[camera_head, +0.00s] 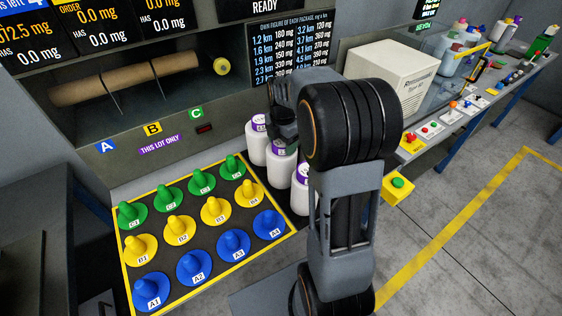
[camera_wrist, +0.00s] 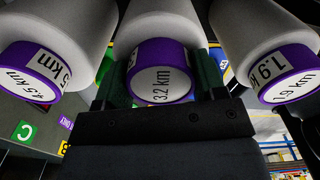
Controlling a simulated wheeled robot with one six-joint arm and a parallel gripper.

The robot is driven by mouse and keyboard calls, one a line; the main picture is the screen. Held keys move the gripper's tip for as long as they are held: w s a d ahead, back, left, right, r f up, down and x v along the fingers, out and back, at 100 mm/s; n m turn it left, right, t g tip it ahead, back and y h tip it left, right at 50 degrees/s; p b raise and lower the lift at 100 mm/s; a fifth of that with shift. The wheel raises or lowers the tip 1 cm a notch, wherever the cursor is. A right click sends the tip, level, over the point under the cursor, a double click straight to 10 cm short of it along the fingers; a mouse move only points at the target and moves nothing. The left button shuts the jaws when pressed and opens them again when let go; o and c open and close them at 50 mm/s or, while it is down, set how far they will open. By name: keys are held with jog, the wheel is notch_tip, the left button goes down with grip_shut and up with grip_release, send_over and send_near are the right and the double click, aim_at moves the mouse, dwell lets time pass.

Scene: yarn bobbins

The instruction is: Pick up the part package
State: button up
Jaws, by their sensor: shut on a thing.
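Three white packages with purple caps stand in a row beside the peg board in the head view. My gripper (camera_head: 283,128) is over the middle package (camera_head: 281,168). In the wrist view the middle package (camera_wrist: 162,78), its cap marked 3.2 km, sits between the two dark fingers, and my gripper is shut on it. The 4.5 km package (camera_wrist: 50,62) is on the left of that view and the 1.9 km package (camera_wrist: 278,70) on the right. In the head view my arm partly covers the nearest package (camera_head: 299,198); the far package (camera_head: 256,150) is beside my gripper.
A yellow-edged board (camera_head: 205,279) with green, yellow and blue labelled cones lies left of the packages. A beige box machine (camera_head: 385,75) and a bench with small parts stand at the right. A cardboard roll (camera_head: 125,80) lies in the wall recess. Open floor (camera_head: 490,220) is at right.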

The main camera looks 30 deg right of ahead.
jog(key=shift+r, duration=0.15)
jog(key=shift+r, duration=0.5)
jog(key=s+a+r+b, duration=0.2)
jog(key=s+a+r, duration=0.7)
jog(key=a+r, duration=0.1)
jog(key=shift+s+r, duration=0.3)
jog(key=shift+r, duration=0.55)
jog(key=shift+a, duration=0.1)
